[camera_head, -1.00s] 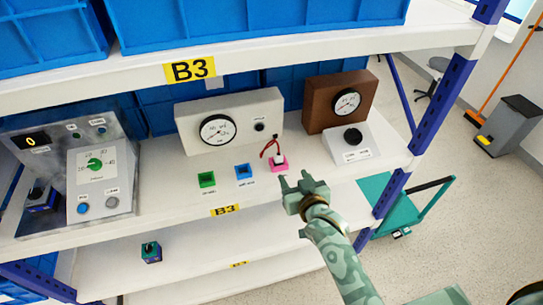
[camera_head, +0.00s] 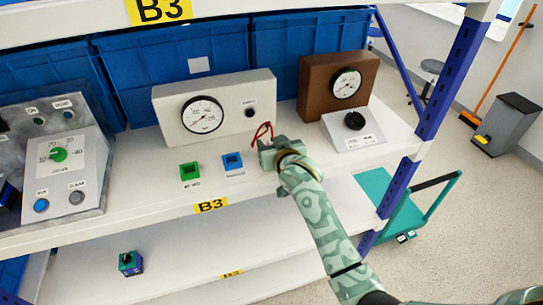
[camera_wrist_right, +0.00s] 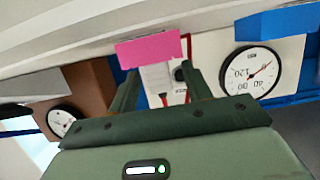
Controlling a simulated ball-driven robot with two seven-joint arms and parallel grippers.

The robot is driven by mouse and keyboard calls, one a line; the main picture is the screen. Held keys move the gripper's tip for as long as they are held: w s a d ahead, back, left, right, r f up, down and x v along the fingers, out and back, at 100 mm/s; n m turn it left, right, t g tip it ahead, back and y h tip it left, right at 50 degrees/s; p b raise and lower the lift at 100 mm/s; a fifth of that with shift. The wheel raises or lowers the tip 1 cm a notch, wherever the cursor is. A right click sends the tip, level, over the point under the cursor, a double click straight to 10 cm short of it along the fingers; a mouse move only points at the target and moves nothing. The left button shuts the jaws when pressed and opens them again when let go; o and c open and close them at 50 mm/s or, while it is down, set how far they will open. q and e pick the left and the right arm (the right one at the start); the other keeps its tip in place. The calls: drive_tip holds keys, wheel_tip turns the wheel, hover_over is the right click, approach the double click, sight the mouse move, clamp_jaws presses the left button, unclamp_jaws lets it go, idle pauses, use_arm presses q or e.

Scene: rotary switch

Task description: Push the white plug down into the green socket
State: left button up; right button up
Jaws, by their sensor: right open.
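The green socket (camera_head: 190,171) sits on the middle shelf in front of the white gauge box, and its opening looks empty. The white plug (camera_wrist_right: 155,77) shows in the right wrist view beside the pink socket (camera_wrist_right: 150,52), between my open fingers. In the head view my right gripper (camera_head: 270,150) covers the plug and the pink socket; only the plug's red cable (camera_head: 263,130) shows above it. My right gripper is also seen in the right wrist view (camera_wrist_right: 162,85), with a finger on each side of the plug. My left gripper is not in view.
A blue socket (camera_head: 232,161) stands between the green socket and my right gripper. Behind are the white gauge box (camera_head: 170,110), a brown gauge box (camera_head: 313,75) and a small box with a black knob (camera_head: 354,121). A grey control panel (camera_head: 85,160) is at left.

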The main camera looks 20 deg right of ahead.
drive_tip(key=shift+w, duration=0.2)
clamp_jaws()
drive_tip(key=shift+r, duration=0.1)
